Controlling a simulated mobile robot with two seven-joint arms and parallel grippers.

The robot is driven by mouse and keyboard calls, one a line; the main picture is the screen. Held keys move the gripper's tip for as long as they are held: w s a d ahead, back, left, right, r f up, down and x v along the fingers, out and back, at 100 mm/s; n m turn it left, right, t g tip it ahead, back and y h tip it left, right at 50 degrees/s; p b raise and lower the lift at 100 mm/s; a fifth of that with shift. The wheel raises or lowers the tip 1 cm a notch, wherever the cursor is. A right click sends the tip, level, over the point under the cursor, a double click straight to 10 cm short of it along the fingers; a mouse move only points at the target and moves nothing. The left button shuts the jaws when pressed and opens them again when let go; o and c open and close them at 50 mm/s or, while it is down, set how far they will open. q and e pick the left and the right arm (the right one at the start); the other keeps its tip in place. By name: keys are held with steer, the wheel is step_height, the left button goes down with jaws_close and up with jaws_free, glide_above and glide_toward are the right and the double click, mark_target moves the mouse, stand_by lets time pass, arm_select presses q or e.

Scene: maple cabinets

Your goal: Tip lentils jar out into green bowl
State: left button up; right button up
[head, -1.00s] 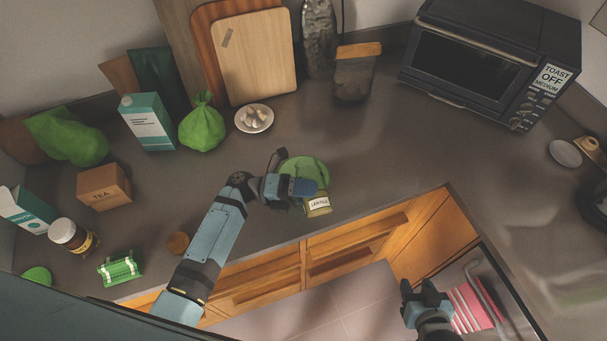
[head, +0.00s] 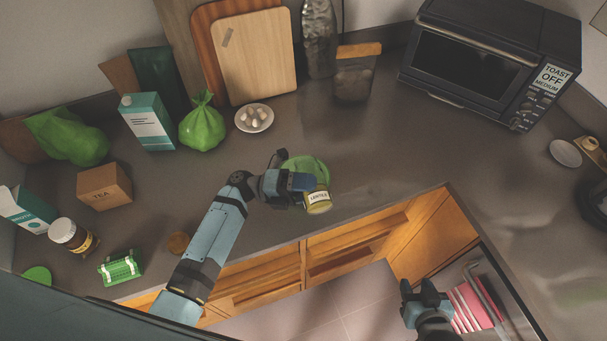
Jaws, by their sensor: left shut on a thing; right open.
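The lentils jar (head: 318,201) has a white label reading LENTILS and is tilted over the counter's front part. My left gripper (head: 304,184) is shut on the jar, above and to its left. The green bowl (head: 312,163) is just behind the jar and gripper, which hide part of it. I cannot see the jar's contents or the inside of the bowl clearly. My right gripper (head: 426,298) is open and empty, low in the picture in front of the counter, apart from the jar.
A green bag (head: 202,127) and a plate of garlic (head: 254,118) are behind. A toaster oven (head: 490,60) is at back right. Counter right of the bowl is clear.

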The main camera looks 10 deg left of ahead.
arm_select(q)
steer(key=shift+w+r+n, duration=0.1)
steer(key=shift+r+n, duration=0.3)
steer(key=shift+n, duration=0.2)
steer(key=shift+a, duration=0.1)
steer(key=shift+w+r, duration=0.2)
steer(key=shift+r, duration=0.15)
steer(key=shift+n+h, duration=0.3)
steer(key=shift+s+a+f+n+t, duration=0.1)
steer(key=shift+n+t, duration=0.2)
steer(key=shift+t, duration=0.1)
steer(key=shift+n, duration=0.4)
steer(key=shift+f, duration=0.1)
steer(key=shift+w+a+n+t, duration=0.1)
steer(key=shift+w+n+t, duration=0.15)
steer(key=shift+n+t, duration=0.15)
